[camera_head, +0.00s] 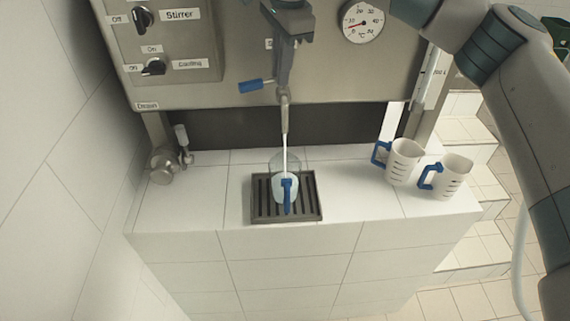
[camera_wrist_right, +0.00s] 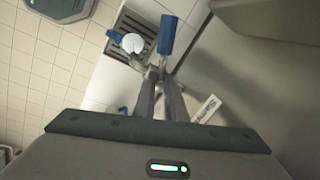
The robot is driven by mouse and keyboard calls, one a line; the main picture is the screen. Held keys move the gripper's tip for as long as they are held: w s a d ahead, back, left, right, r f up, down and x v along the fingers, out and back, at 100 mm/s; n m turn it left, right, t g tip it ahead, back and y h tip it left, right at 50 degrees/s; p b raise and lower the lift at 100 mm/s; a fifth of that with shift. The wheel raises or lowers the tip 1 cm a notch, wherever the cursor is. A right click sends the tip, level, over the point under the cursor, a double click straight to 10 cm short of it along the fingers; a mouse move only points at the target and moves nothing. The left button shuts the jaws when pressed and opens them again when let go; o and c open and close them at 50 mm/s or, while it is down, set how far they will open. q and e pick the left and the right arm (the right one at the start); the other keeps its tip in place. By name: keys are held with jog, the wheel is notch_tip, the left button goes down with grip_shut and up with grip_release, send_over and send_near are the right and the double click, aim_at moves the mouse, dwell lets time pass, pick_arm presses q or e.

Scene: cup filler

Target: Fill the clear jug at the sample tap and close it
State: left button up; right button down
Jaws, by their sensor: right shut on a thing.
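The clear jug (camera_head: 277,166) stands upright on the drain grate under the sample tap (camera_head: 285,120), its blue handle (camera_head: 287,195) toward me. A thin pale stream runs from the spout into it, and pale liquid shows inside. In the right wrist view its round liquid surface (camera_wrist_right: 133,43) is visible from above. My right gripper (camera_head: 283,82) is at the tap, shut on the tap lever, whose blue grip (camera_head: 250,86) sticks out to the left. The blue grip also shows beyond the fingertips in the wrist view (camera_wrist_right: 167,36). My left gripper is in neither view.
Two white jugs with blue handles (camera_head: 404,161) (camera_head: 453,177) stand right on the tiled ledge. A drain valve (camera_head: 165,165) is at the left. The dark slotted grate (camera_head: 259,207) lies mid-ledge. The steel tank has a switch panel (camera_head: 180,40) and thermometer (camera_head: 363,21).

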jog(key=shift+f+m+b, duration=0.1)
jog(key=shift+m+b, duration=0.6)
jog(key=shift+w+a+m, duration=0.1)
jog(key=shift+m, duration=0.4)
jog(key=shift+m+h+b, duration=0.3)
jog(key=shift+m, duration=0.2)
jog(key=shift+m+b, duration=0.3)
jog(key=shift+m, duration=0.8)
